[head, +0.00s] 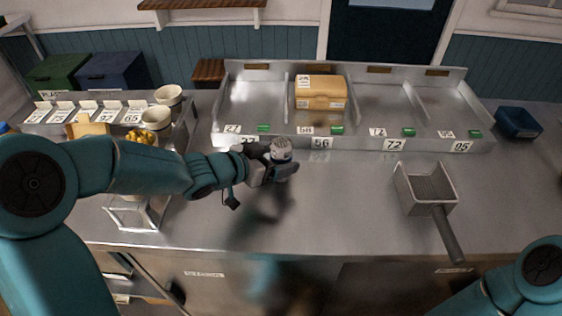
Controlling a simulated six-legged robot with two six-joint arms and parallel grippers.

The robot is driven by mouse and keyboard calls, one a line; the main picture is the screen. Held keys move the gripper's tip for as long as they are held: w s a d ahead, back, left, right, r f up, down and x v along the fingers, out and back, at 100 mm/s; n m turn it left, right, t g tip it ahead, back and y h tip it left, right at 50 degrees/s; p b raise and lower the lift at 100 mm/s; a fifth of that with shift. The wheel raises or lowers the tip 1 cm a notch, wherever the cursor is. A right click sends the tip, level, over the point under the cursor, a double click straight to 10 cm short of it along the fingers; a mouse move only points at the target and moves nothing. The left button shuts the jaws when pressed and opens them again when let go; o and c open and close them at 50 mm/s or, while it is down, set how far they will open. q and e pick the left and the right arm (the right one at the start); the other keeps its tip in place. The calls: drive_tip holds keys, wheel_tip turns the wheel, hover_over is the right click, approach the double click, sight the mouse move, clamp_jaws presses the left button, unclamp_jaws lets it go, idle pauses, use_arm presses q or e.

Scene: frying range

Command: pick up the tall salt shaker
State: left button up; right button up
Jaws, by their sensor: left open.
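The salt shaker (281,149) has a pale, rounded metal top and stands upright near the middle of the steel counter, just in front of the divided tray. My left gripper (278,168) is open, with its dark jaws at the shaker's body. The jaws hide the shaker's lower part, so I cannot tell whether they touch it. My right arm shows only at the bottom right corner; its gripper is out of view.
The divided steel tray (383,143) with number labels runs behind the shaker and holds a tan box (320,92). A square scoop (428,188) with a dark handle lies to the right. Cups (156,118) stand at left. The front middle counter is clear.

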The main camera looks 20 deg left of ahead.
use_arm(q)
drive_tip(key=shift+w+d+f, duration=0.25)
drive_tip(key=shift+w+d, duration=0.2)
drive_tip(key=shift+w, duration=0.1)
drive_tip(key=shift+a, duration=0.1)
drive_tip(key=c, duration=1.4)
drive_tip(key=shift+c, duration=0.2)
wheel_tip(320, 180, up, 20)
drive_tip(key=p, duration=1)
drive_tip(key=shift+p, duration=0.3)
